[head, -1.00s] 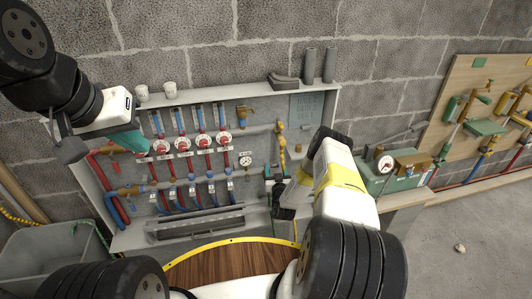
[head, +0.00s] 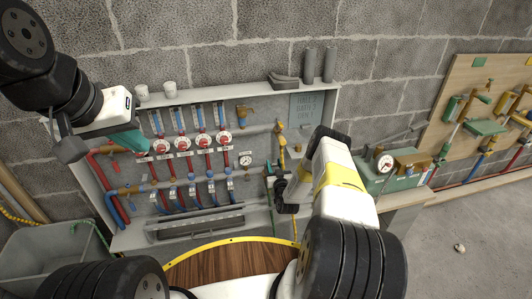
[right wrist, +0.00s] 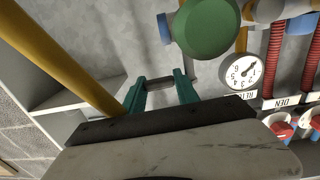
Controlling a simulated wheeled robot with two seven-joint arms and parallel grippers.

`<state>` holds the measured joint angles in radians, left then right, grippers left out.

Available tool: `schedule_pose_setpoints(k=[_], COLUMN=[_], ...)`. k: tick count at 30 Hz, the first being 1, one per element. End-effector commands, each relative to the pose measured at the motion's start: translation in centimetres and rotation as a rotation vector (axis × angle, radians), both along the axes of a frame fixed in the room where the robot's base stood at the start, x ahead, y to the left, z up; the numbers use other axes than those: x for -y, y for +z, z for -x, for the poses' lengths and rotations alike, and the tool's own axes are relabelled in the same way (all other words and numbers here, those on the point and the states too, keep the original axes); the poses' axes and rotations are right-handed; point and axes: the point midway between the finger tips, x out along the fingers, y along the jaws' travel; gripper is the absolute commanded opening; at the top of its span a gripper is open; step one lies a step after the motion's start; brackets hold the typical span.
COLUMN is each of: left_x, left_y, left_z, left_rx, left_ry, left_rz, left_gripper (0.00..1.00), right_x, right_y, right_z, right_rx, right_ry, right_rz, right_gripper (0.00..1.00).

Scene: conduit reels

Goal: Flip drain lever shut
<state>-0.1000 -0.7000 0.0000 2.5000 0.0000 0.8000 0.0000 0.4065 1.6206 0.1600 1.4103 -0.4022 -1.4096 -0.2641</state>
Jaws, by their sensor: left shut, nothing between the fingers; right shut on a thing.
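My right gripper (right wrist: 161,88) shows its two teal fingers in the right wrist view, shut on a short dark grey bar (right wrist: 160,83), which looks like the drain lever. A round green part (right wrist: 207,27) with a blue end lies just beyond the fingertips. In the head view the right gripper (head: 271,172) is at the lower right of the manifold panel, and my wrist hides most of the lever there. My left gripper (head: 138,143) is shut and empty, in front of the panel's upper left.
A manifold panel (head: 262,112) carries red and blue hoses with several red-and-white dials. A pressure gauge (right wrist: 242,73) is close to the right of the fingers. A yellow pipe (right wrist: 75,62) runs to their left. A grey bin (head: 45,250) stands at the lower left.

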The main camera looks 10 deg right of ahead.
Motion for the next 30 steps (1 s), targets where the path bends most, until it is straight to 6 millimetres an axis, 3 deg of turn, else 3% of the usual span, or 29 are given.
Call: schedule_pose_setpoints(k=[11, 12, 15, 25, 30], left_x=[0.0, 0.0, 0.0, 0.0, 0.0], left_y=[0.0, 0.0, 0.0, 0.0, 0.0], left_z=[0.0, 0.0, 0.0, 0.0, 0.0], left_rx=[0.000, 0.000, 0.000, 0.000, 0.000], left_ry=[0.000, 0.000, 0.000, 0.000, 0.000], left_rz=[0.000, 0.000, 0.000, 0.000, 0.000], left_gripper=[0.00, 0.00, 0.00, 0.00, 0.00], right_x=[0.0, 0.0, 0.0, 0.0, 0.2], right_y=[0.1, 0.1, 0.1, 0.0, -0.1], right_z=[-0.3, -0.3, -0.3, -0.1, 1.9], right_rx=[0.001, 0.001, 0.001, -0.001, -0.004], right_ry=[0.064, 0.063, 0.063, 0.062, 0.063], right_rz=[0.000, 0.000, 0.000, 0.000, 0.000], right_gripper=[0.00, 0.41, 0.59, 0.59, 0.59])
